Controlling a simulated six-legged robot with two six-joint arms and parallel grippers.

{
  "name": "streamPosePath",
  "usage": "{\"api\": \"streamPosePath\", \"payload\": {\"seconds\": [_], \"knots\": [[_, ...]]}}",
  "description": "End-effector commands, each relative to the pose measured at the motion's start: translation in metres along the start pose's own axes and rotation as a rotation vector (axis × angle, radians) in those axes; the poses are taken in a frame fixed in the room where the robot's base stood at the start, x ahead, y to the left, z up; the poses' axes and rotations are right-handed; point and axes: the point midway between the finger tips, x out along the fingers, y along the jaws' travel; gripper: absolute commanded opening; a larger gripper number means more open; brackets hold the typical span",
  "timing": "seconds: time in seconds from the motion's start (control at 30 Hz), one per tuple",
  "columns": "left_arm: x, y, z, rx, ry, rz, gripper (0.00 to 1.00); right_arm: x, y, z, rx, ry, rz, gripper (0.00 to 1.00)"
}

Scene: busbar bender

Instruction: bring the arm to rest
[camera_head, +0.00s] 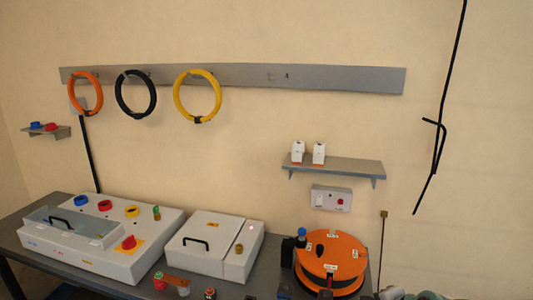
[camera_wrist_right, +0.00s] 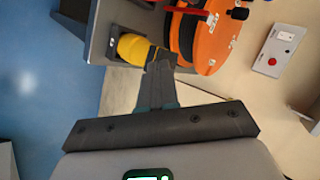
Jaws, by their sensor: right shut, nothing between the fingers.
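My right gripper (camera_wrist_right: 160,60) shows in the right wrist view. Its two dark fingers are together, with nothing between them. Their tips point towards the grey bench edge (camera_wrist_right: 98,32), near a yellow rounded object (camera_wrist_right: 133,47) and an orange reel (camera_wrist_right: 216,30). I cannot tell from this view how far apart the fingertips and the yellow object are. In the head view, grey rounded parts at the bottom right edge may be my arm, but no gripper fingers show there. My left gripper is in neither view.
The orange reel (camera_head: 345,249) stands at the bench's right end. White machines (camera_head: 100,255) (camera_head: 212,258) stand to its left. A shelf (camera_head: 345,168), a switch box (camera_head: 331,199), a rail with coloured rings (camera_head: 240,77) and a hanging black rod (camera_head: 450,80) are on the wall. Blue floor (camera_wrist_right: 40,70) lies beside the bench.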

Motion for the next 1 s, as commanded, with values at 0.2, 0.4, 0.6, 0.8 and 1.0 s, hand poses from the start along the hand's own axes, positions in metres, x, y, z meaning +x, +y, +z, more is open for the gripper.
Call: {"api": "streamPosePath", "payload": {"seconds": [0.2,0.4,0.6,0.8,1.0], "knots": [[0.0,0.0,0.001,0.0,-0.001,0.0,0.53,0.037,0.053,0.041,-0.006,-0.095,0.12,0.0],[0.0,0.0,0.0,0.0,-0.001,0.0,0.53,0.068,0.138,0.107,-0.078,-0.233,0.275,0.0],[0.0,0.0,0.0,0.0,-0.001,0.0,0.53,0.062,0.264,0.207,-0.322,-0.476,0.436,0.0],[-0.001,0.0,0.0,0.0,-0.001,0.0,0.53,0.025,0.325,0.259,-0.695,-0.648,0.383,0.0],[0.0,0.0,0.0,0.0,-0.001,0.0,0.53,0.031,0.319,0.254,-0.849,-0.635,0.31,0.0]]}}
